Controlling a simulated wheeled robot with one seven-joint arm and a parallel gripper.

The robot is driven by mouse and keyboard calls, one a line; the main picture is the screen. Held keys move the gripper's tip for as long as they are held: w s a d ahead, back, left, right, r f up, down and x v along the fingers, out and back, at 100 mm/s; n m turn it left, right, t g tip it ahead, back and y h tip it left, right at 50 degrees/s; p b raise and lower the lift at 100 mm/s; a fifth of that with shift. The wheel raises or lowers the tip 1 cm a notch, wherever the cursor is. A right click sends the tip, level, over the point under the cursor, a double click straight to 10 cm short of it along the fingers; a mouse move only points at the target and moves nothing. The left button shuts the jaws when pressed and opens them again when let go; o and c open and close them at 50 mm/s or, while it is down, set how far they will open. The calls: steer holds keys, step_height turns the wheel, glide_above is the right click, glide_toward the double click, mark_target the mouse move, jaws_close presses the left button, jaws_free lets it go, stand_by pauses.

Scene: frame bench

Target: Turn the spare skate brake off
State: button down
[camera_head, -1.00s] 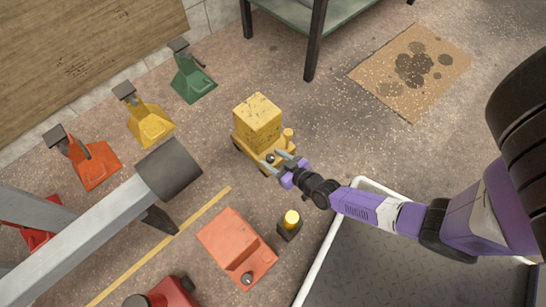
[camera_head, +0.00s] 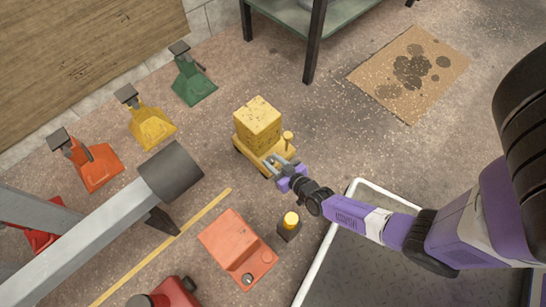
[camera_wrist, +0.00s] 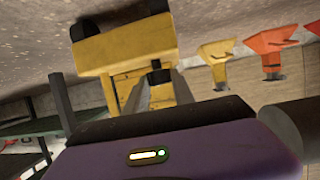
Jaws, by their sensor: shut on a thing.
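A yellow skate (camera_head: 248,152) stands on the floor in the middle of the head view, with a scuffed yellow block (camera_head: 258,121) on top and a yellow post (camera_head: 288,136) at its right corner. My gripper (camera_head: 272,163) is at the skate's near side. In the wrist view, the skate (camera_wrist: 120,50) is upside down, and my fingers (camera_wrist: 158,88) are closed about a small dark-topped knob (camera_wrist: 158,76) on it. The fingers partly hide this knob, and I cannot tell its brake setting. A red-orange low unit (camera_head: 232,242) with a grey knob (camera_head: 247,279) lies nearer.
A dark block with a yellow top (camera_head: 290,223) stands close below my gripper. Green (camera_head: 192,80), yellow (camera_head: 150,122) and orange (camera_head: 95,165) jack stands are at the left. A grey beam (camera_head: 100,225) crosses the lower left.

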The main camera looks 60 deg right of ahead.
mark_target(272, 163)
steer(key=shift+a+m+h+p, duration=0.1)
steer(key=shift+m+h+p, duration=0.25)
steer(key=shift+p, duration=0.2)
steer(key=shift+m+g+h+p, duration=0.4)
steer(key=shift+m+h+p, duration=0.05)
steer(key=shift+p, duration=0.2)
steer(key=shift+w+f, duration=0.1)
steer(key=shift+f, duration=0.05)
steer(key=c, duration=1.1)
jaws_free()
steer(key=shift+o, duration=0.2)
steer(key=shift+r, duration=0.25)
step_height(272, 163, up, 20)
steer(key=p, duration=1.4)
steer(key=shift+f, duration=0.15)
